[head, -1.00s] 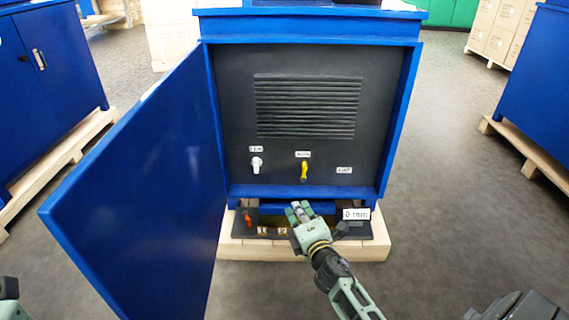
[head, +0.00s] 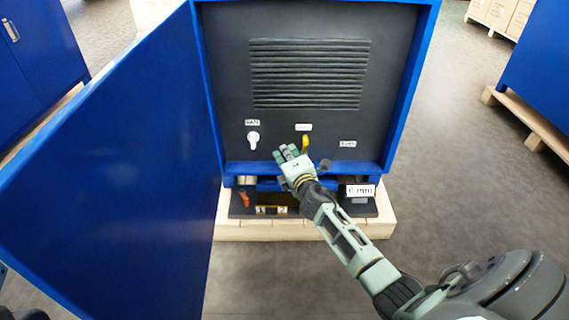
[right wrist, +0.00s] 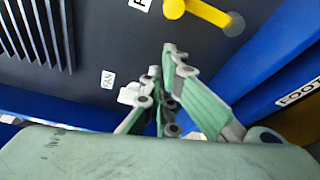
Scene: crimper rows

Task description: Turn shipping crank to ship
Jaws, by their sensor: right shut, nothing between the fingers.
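The open blue cabinet (head: 429,60) has a dark inner panel (head: 225,90). I cannot tell which is the shipping crank. My right gripper is shut and empty, in front of the panel just below and left of the yellow crank. In the right wrist view the yellow crank (right wrist: 203,13) is apart from the fingers (right wrist: 161,62). My left gripper is not in view.
The cabinet's blue door (head: 130,150) stands open on the left.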

